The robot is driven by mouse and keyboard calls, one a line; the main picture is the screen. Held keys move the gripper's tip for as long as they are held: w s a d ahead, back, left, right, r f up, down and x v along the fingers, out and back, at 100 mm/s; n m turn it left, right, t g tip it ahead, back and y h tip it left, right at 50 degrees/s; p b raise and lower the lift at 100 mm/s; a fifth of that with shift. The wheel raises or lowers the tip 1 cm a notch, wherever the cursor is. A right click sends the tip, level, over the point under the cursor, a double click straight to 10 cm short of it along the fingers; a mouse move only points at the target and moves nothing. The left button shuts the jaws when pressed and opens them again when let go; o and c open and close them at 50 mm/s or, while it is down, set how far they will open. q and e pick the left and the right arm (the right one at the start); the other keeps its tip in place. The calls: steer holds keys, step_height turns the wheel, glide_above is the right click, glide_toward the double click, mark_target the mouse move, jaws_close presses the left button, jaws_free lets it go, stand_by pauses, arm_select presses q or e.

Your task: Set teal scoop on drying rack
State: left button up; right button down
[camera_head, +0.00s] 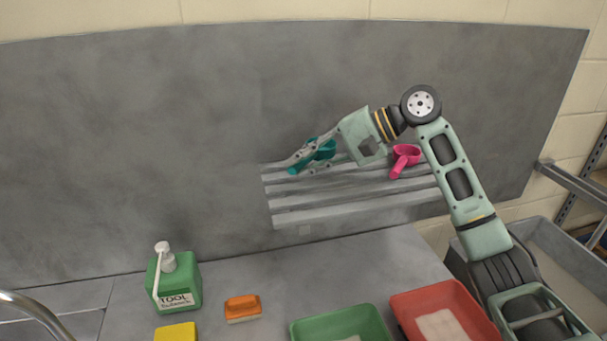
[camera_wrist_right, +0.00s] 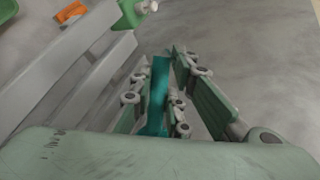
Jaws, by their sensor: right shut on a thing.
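The teal scoop (camera_head: 322,151) is at the left end of the drying rack (camera_head: 330,213), a slatted grey rack against the back panel. My right gripper (camera_head: 300,165) is shut on the scoop, with its fingers across the handle. In the right wrist view the teal handle (camera_wrist_right: 158,90) stands between the two fingers (camera_wrist_right: 165,75). The fingers partly hide the scoop in the head view. I cannot tell whether the scoop touches the slats. My left gripper is not in view.
A pink scoop (camera_head: 404,160) is at the right part of the rack, close to my right arm. Below on the counter are a green bottle (camera_head: 176,280), an orange brush (camera_head: 242,308), a yellow sponge (camera_head: 176,332), a green tub (camera_head: 340,325) and a red tub (camera_head: 443,311). The rack's middle slats are clear.

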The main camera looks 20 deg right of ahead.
mark_target(302, 198)
steer(key=shift+a+f, duration=0.15)
steer(key=shift+a, duration=0.2)
steer(key=shift+a+f, duration=0.1)
steer(key=shift+f, duration=0.15)
step_height(302, 198, down, 3)
steer(key=shift+f+p, duration=0.1)
steer(key=shift+p, duration=0.7)
steer(key=shift+f, duration=0.25)
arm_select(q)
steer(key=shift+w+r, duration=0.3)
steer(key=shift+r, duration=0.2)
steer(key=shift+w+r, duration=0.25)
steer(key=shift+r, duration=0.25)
arm_select(e)
steer(key=c, duration=2)
jaws_free()
steer(key=shift+f, duration=0.15)
